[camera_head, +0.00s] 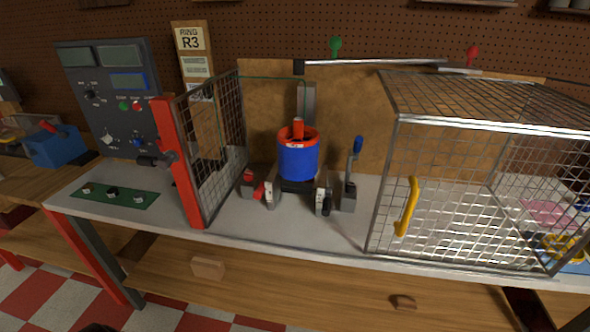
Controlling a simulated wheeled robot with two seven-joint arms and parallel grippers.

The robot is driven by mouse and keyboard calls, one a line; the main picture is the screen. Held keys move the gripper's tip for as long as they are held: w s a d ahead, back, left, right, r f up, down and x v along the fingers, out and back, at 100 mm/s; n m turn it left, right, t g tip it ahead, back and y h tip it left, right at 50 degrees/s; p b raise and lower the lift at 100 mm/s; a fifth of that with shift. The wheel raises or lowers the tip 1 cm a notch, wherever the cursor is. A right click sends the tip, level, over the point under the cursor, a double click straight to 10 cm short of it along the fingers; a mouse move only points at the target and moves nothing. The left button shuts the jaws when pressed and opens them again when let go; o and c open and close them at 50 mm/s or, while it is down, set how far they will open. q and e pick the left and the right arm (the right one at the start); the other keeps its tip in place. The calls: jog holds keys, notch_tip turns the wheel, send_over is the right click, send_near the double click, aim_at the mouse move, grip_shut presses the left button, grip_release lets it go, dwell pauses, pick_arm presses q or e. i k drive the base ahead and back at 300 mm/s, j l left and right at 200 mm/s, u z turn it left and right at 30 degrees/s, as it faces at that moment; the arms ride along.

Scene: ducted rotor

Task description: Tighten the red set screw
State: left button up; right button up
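A blue ducted rotor (298,160) with an orange-red rim stands upright on a dark mount in the middle of the bench. Neither of my grippers shows in this view.
An open mesh door on a red post (179,165) stands left of the rotor. A large wire cage (460,180) with a yellow handle (407,207) stands right. A blue-handled lever (352,165) is beside the rotor. A control panel (108,95) stands at left. The front bench strip is clear.

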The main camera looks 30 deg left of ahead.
aim_at(248, 176)
jog(key=u, duration=1.3)
